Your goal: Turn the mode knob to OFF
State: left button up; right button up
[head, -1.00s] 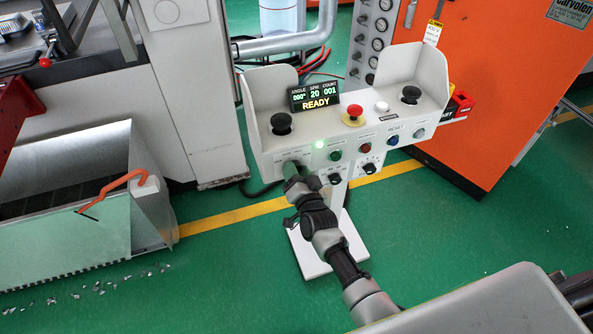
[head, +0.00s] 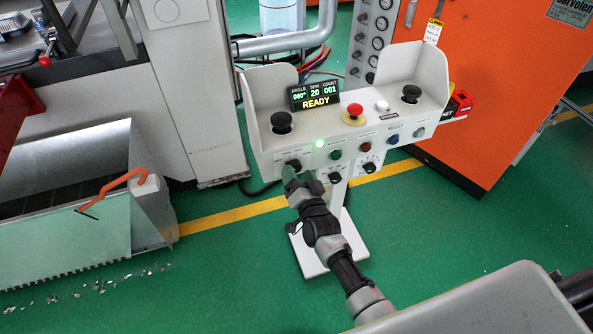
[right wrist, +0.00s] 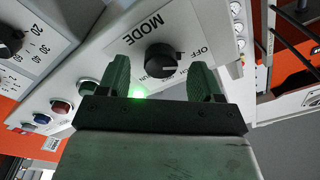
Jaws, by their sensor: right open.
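The black mode knob (head: 293,165) is at the lower left of the control box front. In the right wrist view the mode knob (right wrist: 161,58) sits beside the printed words MODE and OFF. A pale line shows on its face, toward the right; I cannot tell exactly which label it marks. My right gripper (head: 289,177) is just in front of and below the knob. In the right wrist view the green fingers of my right gripper (right wrist: 158,74) are apart, one on each side below the knob, with nothing between them. My left gripper is out of view.
The control box (head: 258,140) also carries a red emergency button (head: 354,114), a READY display (head: 315,97) and several coloured buttons. Another black knob (head: 335,178) is right of my gripper. An orange cabinet (head: 500,90) stands behind at right. Green floor is open in front.

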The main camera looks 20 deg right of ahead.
jog(key=s, duration=0.9)
jog(key=shift+f, duration=0.3)
jog(key=shift+d, duration=0.1)
jog(key=s+f+n+g, duration=0.25)
jog(key=s+f, duration=0.35)
jog(key=f, duration=0.3)
jog(key=s+f+n+g+y+p, duration=0.15)
jog(key=s+f+g, duration=0.3)
jog(key=f, duration=0.45)
jog(key=s+f+n+g, duration=0.2)
jog(key=s+f+g, duration=0.1)
jog(key=s+f, duration=0.4)
jog(key=s+d+f+n+g, duration=0.1)
jog(key=s+f, duration=0.3)
jog(key=s, duration=0.4)
jog(key=s+d+f+n+g+h, duration=0.1)
jog(key=s+d+f+g, duration=0.2)
jog(key=s, duration=0.4)
jog(key=s+d+f+n+g+h, duration=0.1)
jog(key=s+d+f+g, duration=0.1)
jog(key=s, duration=0.6)
notch_tip(320, 180, down, 3)
jog(key=shift+s+r+n+g, duration=0.1)
jog(key=shift+s+n+g, duration=0.25)
jog(key=shift+g, duration=0.45)
